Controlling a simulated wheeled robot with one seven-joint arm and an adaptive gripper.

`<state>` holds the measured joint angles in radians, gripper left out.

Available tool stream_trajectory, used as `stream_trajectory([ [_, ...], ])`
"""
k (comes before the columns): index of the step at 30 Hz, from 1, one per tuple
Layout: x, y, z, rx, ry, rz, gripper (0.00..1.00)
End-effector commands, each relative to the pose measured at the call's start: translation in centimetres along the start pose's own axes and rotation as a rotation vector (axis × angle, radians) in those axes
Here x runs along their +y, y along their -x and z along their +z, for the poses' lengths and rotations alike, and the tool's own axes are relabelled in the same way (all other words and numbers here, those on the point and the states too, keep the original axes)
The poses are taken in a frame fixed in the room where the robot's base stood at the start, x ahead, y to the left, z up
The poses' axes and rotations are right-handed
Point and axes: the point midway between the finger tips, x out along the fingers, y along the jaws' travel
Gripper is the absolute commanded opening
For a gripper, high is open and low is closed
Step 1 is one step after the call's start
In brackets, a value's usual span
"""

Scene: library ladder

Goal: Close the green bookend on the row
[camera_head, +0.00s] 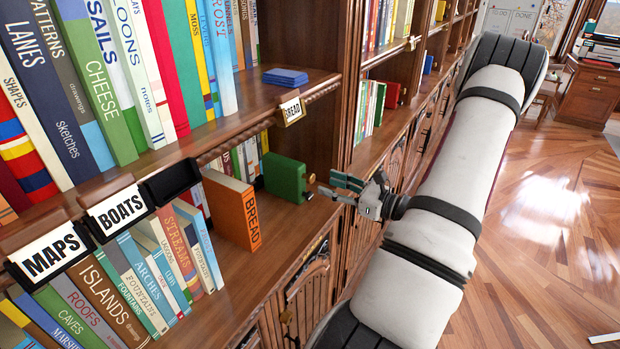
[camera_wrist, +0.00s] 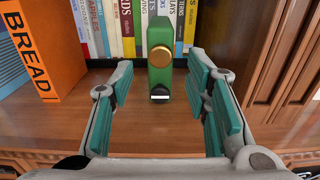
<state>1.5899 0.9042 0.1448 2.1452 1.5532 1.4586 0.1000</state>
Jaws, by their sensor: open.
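The green bookend (camera_head: 286,179) stands upright on the middle shelf, to the right of the orange BREAD book (camera_head: 234,208). In the wrist view the bookend (camera_wrist: 160,59) has a brass knob on its front face and a small white patch low down. The orange book (camera_wrist: 42,52) stands at the left there, with a gap of bare shelf between it and the bookend. My gripper (camera_head: 335,187) is in front of the shelf, to the right of the bookend. In the wrist view my gripper (camera_wrist: 164,90) is open, its fingers apart on either side of the bookend, with nothing held.
A row of books (camera_wrist: 120,25) stands behind the bookend. A wooden upright (camera_wrist: 272,60) borders the bay at the right. The shelf above has a BREAD label (camera_head: 291,109) and a blue stack (camera_head: 285,76).

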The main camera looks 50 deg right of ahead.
Motion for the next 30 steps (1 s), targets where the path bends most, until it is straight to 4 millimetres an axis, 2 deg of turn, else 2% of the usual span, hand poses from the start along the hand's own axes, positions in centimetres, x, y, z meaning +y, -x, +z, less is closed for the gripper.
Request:
stream_trajectory([
  [3, 0.1, -2.5, 0.0, -0.001, 0.0, 0.004, 0.43],
  [10, 0.1, -5.7, 0.0, 0.0, 0.002, 0.003, 0.43],
  [15, 0.0, -6.8, 0.0, 0.0, 0.002, 0.001, 0.43],
  [24, 0.0, -6.9, 0.0, 0.0, 0.002, 0.001, 0.43],
  [30, 0.0, -6.9, 0.0, 0.0, 0.001, 0.001, 0.0],
])
